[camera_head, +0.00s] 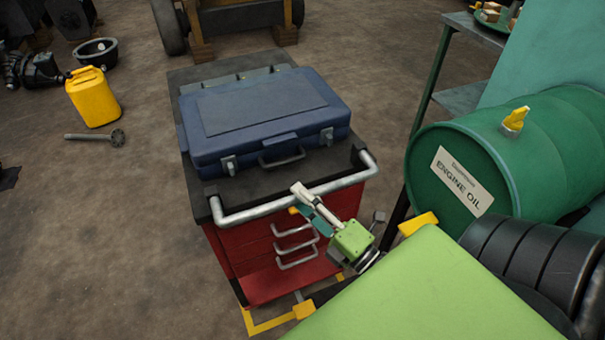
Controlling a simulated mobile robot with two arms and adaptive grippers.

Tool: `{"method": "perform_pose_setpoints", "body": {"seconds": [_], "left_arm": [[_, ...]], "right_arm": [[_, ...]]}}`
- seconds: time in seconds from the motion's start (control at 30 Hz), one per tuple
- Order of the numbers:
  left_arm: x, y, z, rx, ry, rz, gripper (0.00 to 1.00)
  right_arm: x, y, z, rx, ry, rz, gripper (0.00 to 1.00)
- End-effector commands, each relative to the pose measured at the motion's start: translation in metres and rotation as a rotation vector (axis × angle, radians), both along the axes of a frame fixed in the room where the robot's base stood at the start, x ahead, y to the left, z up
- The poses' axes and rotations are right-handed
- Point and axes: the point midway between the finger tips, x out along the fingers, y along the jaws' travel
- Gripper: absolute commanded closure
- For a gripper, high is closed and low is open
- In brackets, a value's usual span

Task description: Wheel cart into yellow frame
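The cart (262,262) is a red drawer cabinet with a dark top and a silver push handle (250,213) along its near side. A corner of the yellow frame (262,326) shows flat on the floor beside the cart's near lower edge. The rest of the frame is hidden by the cart and my own body. My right gripper (304,199) is at the handle, its fingers overlapping the bar in the picture. I cannot tell whether they are closed around it. My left gripper is not in view.
A closed blue case (262,115) lies on the cart. A yellow jerrycan (93,97) and a metal part (97,137) are on the floor left. The near-left floor is clear.

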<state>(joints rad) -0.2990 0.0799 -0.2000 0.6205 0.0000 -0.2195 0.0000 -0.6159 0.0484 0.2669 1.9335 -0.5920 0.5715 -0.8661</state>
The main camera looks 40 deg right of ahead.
Motion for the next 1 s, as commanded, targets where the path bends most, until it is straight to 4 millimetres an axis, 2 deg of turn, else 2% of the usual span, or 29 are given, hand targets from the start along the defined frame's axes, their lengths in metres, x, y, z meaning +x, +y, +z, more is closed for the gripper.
{"method": "perform_pose_setpoints", "body": {"seconds": [0.17, 0.5, 0.7, 0.83, 1.0], "left_arm": [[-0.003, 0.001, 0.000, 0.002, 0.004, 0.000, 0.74], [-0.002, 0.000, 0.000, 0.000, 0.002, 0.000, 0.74], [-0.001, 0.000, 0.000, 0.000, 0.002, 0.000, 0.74], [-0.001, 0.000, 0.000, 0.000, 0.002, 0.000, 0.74], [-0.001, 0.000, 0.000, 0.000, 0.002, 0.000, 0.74]], "right_arm": [[-0.011, -0.002, -0.004, 0.000, 0.006, -0.002, 0.67], [-0.078, -0.013, -0.017, 0.000, 0.006, -0.002, 0.67], [-0.107, -0.018, -0.021, 0.000, 0.001, -0.001, 0.67], [-0.116, -0.019, -0.022, 0.000, 0.000, -0.001, 0.67], [-0.118, -0.020, -0.022, 0.000, -0.001, -0.001, 0.67]]}}
